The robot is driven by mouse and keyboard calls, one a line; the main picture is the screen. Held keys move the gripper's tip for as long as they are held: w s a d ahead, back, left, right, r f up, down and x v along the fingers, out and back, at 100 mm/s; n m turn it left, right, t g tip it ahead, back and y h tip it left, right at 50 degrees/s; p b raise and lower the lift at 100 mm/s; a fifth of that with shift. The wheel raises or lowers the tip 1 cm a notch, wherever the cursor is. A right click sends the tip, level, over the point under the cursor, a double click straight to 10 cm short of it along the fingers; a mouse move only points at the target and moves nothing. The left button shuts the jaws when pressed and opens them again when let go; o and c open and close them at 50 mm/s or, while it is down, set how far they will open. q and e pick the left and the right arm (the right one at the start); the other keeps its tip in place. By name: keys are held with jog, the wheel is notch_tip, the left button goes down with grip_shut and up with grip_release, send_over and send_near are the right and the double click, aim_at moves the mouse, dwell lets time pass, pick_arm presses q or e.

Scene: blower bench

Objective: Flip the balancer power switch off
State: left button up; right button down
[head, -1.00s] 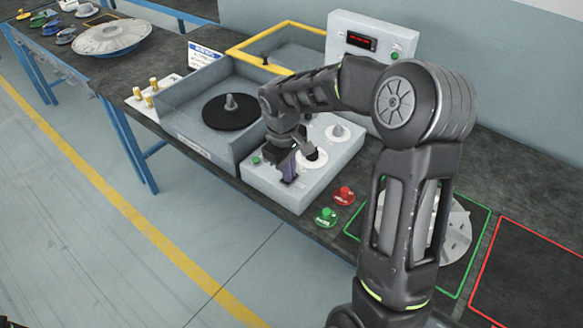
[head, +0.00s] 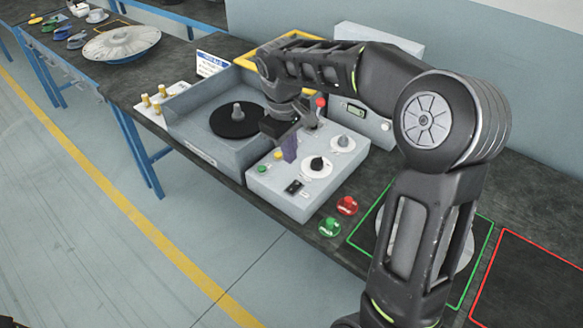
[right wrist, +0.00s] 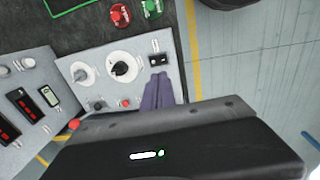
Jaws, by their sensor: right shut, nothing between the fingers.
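The balancer's control panel (head: 300,205) is a light grey box on the bench. Its power switch (head: 293,187) is a small black rocker near the panel's front edge, and it also shows in the right wrist view (right wrist: 160,59). I cannot tell which side of the rocker is down. My right gripper (head: 289,150) is shut and empty, its purple fingers raised above the panel behind the switch and apart from it. The fingers also show in the right wrist view (right wrist: 157,92). My left gripper is not in view.
A black pointer knob (head: 318,165) and a white knob (head: 343,142) stand beside the switch. A grey tub with a black turntable (head: 235,120) is to the left. Green (head: 330,227) and red (head: 347,205) pieces lie in front. A display box (head: 383,125) stands behind.

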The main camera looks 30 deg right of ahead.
aim_at(296, 183)
jog(key=shift+a+r, duration=0.1)
jog(key=shift+r, duration=1.2)
jog(key=b, duration=0.1)
jog(key=d+b, duration=0.1)
jog(key=shift+w+r+b, duration=0.2)
jog(key=shift+w+b, duration=0.1)
jog(key=shift+w, duration=0.05)
jog(key=f, duration=0.4)
jog(key=d+f+p, duration=0.1)
jog(key=f, duration=0.9)
jog(key=shift+w+d+p, duration=0.25)
jog(key=shift+d+p, duration=0.15)
